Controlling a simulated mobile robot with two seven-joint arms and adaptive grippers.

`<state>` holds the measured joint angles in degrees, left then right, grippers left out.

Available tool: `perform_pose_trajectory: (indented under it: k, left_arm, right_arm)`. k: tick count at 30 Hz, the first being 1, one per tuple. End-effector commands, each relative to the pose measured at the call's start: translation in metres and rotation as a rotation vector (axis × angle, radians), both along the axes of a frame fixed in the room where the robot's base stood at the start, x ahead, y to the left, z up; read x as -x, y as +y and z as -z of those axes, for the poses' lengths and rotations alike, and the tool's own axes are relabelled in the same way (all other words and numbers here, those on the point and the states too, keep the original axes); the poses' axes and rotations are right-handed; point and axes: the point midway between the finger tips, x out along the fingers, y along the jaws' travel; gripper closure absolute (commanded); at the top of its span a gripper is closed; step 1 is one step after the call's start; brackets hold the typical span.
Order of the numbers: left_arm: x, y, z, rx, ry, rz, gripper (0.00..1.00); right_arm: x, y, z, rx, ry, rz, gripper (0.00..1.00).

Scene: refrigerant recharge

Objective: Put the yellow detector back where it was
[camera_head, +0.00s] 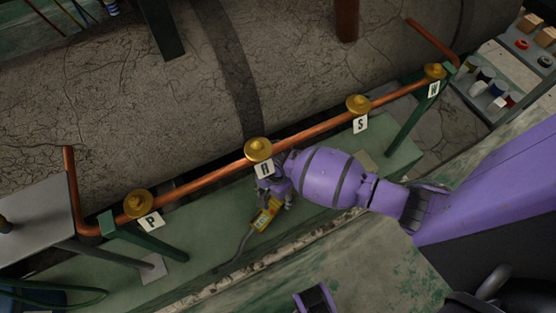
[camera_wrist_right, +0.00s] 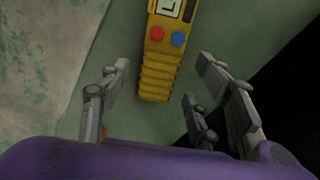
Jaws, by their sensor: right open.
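The yellow detector (camera_head: 266,214) is on the green ledge below the copper pipe in the head view. A dark hose or probe runs from its lower end down to the left. In the right wrist view the detector (camera_wrist_right: 158,84) shows a ribbed yellow body, a red and a blue button and part of a display; its top is cut off by the frame. My right gripper (camera_head: 277,193) is open, with fingers (camera_wrist_right: 160,88) on both sides of the ribbed end. Gaps show between the fingers and the body. My left gripper is not in view.
The copper pipe (camera_head: 205,184) with several brass valves and letter tags runs above the green ledge (camera_head: 205,232). A large cracked tank (camera_head: 110,100) lies behind it. Green posts (camera_head: 150,238) hold the pipe. A shelf with small containers (camera_head: 497,88) is at the right.

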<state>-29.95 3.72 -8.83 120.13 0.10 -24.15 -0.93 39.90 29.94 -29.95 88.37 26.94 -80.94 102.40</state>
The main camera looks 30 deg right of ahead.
Motion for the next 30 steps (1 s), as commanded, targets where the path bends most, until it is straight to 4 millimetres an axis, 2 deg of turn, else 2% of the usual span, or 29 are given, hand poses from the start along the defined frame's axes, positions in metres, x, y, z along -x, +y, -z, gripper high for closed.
perform_pose_trajectory:
  k: [1, 3, 7, 12, 19, 23, 27, 30]
  left_arm:
    - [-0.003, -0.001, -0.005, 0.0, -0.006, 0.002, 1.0]
    - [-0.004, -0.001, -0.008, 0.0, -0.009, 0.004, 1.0]
    - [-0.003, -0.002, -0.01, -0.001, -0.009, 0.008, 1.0]
    - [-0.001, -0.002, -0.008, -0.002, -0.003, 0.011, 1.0]
    - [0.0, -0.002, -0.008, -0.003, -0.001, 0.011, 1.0]
    - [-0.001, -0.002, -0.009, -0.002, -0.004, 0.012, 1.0]
    - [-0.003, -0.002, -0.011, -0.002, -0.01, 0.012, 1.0]
    - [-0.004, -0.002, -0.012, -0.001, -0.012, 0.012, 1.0]
  right_arm:
    - [-0.001, 0.001, -0.012, -0.002, -0.002, 0.0, 0.42]
    - [-0.001, 0.0, -0.023, -0.002, -0.001, 0.0, 0.42]
    - [0.0, 0.001, -0.036, -0.001, 0.0, 0.0, 0.42]
    - [0.0, 0.0, -0.041, 0.0, 0.001, 0.0, 0.42]
    - [0.006, 0.003, -0.037, -0.012, 0.0, -0.017, 0.42]
    - [0.039, 0.017, -0.019, -0.077, -0.027, -0.12, 0.42]
    - [0.097, 0.038, 0.002, -0.176, -0.141, -0.331, 0.42]
    - [0.136, 0.044, 0.005, -0.197, -0.255, -0.483, 0.42]
